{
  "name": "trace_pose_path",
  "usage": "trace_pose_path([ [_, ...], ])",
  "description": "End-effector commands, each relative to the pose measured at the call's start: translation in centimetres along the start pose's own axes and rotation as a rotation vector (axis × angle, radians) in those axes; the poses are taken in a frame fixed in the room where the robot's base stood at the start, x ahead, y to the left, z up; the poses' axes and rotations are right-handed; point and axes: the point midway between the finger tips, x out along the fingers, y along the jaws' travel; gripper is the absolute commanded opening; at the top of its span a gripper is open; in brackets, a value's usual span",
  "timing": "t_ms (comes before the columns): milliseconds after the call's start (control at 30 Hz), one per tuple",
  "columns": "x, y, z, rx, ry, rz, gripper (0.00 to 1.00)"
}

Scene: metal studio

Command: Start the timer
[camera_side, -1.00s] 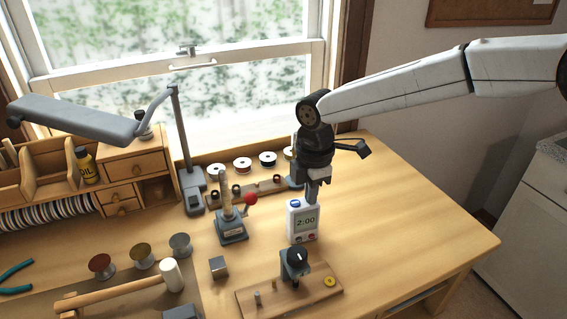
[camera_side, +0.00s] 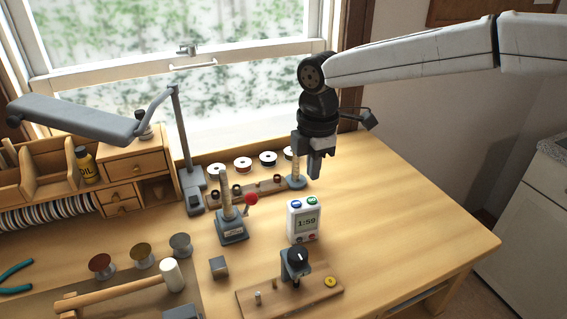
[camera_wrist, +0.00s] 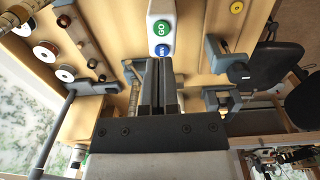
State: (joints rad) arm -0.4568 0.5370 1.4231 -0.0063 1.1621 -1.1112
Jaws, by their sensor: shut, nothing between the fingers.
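The white timer (camera_side: 304,221) stands upright on the wooden bench. Its display reads 1:59 in the side view. On its top are a green button (camera_side: 312,199) and a blue button (camera_side: 296,204). In the wrist view the green button (camera_wrist: 162,28) is marked GO, and the blue button (camera_wrist: 162,50) is just beyond my fingertips. My gripper (camera_side: 315,174) is shut and empty, pointing down, above and apart from the timer. It also shows shut in the wrist view (camera_wrist: 160,62).
A small press with a red-knobbed lever (camera_side: 232,225) stands left of the timer. A wooden board with a black-knobbed fixture (camera_side: 293,264) lies in front. A rack with spools (camera_side: 247,190) is behind. The bench right of the timer is clear.

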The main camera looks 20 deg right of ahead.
Motion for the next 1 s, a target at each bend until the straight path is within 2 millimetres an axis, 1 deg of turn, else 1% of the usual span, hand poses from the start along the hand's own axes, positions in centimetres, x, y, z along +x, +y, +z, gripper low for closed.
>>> trace_pose_path([
  [33,-1.0,0.1,0.0,0.0,0.002,0.003,0.0],
  [200,-4.0,0.1,0.0,0.0,0.002,0.004,0.0],
  [300,-5.4,0.1,0.0,0.0,0.001,0.004,0.0],
  [433,-6.8,0.2,0.0,0.0,0.001,0.003,0.0],
  [600,-7.7,0.1,0.0,0.0,0.0,0.001,0.0],
  [1000,-7.9,0.2,0.0,0.0,0.0,0.001,0.0],
])
